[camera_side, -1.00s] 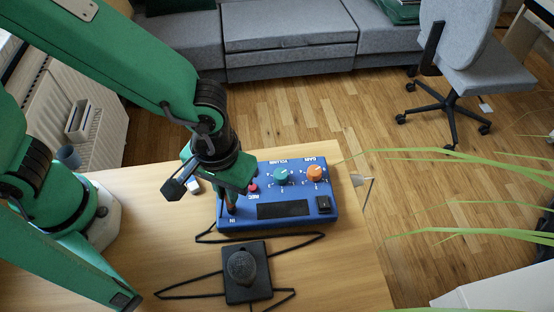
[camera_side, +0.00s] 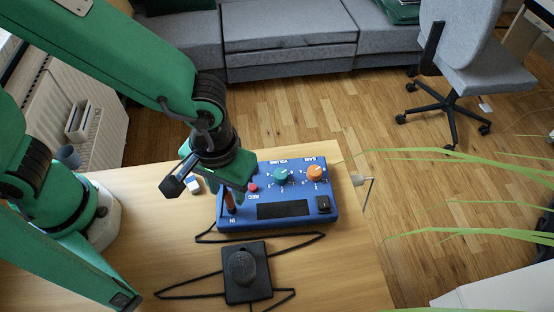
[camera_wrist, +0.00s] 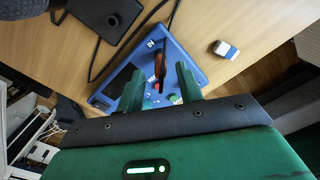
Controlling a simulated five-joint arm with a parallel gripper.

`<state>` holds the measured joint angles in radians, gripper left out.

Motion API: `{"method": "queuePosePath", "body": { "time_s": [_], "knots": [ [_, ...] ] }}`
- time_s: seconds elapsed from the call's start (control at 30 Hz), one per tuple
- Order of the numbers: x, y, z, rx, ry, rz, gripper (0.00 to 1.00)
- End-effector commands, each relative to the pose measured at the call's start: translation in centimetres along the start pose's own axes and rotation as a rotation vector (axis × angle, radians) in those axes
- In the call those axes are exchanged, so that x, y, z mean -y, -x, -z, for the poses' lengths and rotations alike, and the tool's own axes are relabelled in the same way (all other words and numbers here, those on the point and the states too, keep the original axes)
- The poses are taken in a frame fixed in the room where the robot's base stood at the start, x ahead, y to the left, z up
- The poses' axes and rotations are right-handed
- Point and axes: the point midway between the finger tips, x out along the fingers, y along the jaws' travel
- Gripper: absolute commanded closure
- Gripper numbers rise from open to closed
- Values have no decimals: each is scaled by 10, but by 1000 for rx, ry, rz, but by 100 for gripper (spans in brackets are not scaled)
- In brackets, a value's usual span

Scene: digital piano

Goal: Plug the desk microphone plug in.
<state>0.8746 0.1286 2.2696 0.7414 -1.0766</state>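The blue audio box (camera_side: 278,226) lies on the wooden desk with its IN mark at the near left corner. The orange-brown plug (camera_side: 230,201) stands upright at the IN socket; how deep it sits is hard to tell. The black desk microphone (camera_side: 243,268) rests in front of the box, its thin black cable looped around it. My gripper (camera_side: 240,190) is low over the box's left side. In the wrist view, its two green fingers (camera_wrist: 158,78) are spread apart, with clear gaps to the plug (camera_wrist: 159,66) between and beyond them.
The box carries a teal VOLUME knob (camera_side: 283,175), an orange GAIN knob (camera_side: 315,173), a red REC button (camera_side: 253,187) and a black switch (camera_side: 323,204). A small white-and-blue block (camera_side: 194,185) lies left of the box. Plant leaves (camera_side: 450,160) hang at the right.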

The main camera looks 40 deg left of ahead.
Motion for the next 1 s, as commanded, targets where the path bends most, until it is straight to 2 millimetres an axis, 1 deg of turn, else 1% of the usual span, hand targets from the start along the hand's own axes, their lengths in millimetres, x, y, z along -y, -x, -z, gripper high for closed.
{"method": "queuePosePath", "body": {
  "time_s": [0.7,1.0],
  "knots": [
    [0,36,0,-1,0,-1,64],
    [0,40,0,0,0,0,64]
  ]
}}
